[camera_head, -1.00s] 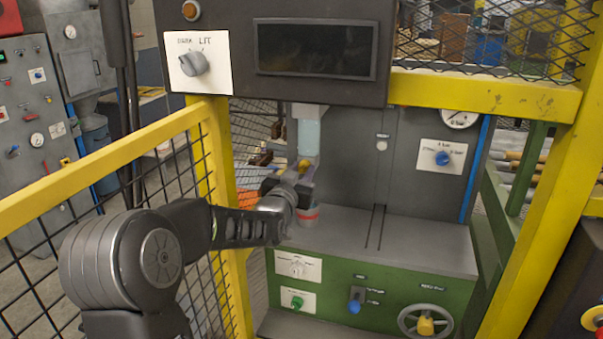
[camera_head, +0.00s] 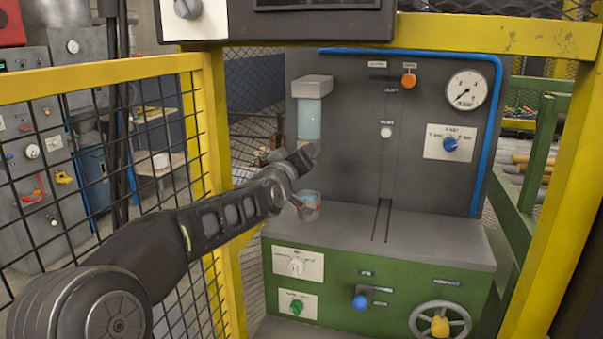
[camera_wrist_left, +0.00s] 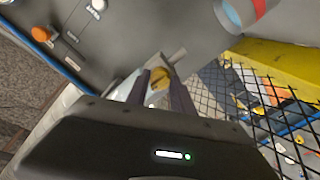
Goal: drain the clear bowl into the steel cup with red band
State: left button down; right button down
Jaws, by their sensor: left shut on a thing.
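The clear bowl (camera_head: 309,121) hangs under a grey block on the dark panel, with pale blue liquid showing in it. The steel cup with red band (camera_head: 309,207) stands upright below it on the grey ledge, partly behind my left wrist. The cup also shows at the top of the left wrist view (camera_wrist_left: 236,12). My left gripper (camera_head: 304,157) is just under the bowl. In the left wrist view its fingers (camera_wrist_left: 160,90) are shut on a yellow drain knob (camera_wrist_left: 160,78) with a grey part beside it. My right gripper is not in view.
A yellow guard frame with black mesh (camera_head: 100,75) stands close beside my left arm. A yellow post (camera_head: 545,190) bounds the right. The green front holds knobs and a handwheel (camera_head: 440,320). A gauge (camera_head: 467,90) is on the panel. The ledge right of the cup is clear.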

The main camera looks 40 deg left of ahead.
pick_arm(q)
jog(key=n+b, duration=0.4)
jog(key=n, duration=0.5)
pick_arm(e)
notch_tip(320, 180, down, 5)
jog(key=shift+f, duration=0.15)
pick_arm(q)
jog(key=shift+n, duration=0.3)
jog(key=c, duration=1.1)
grip_release()
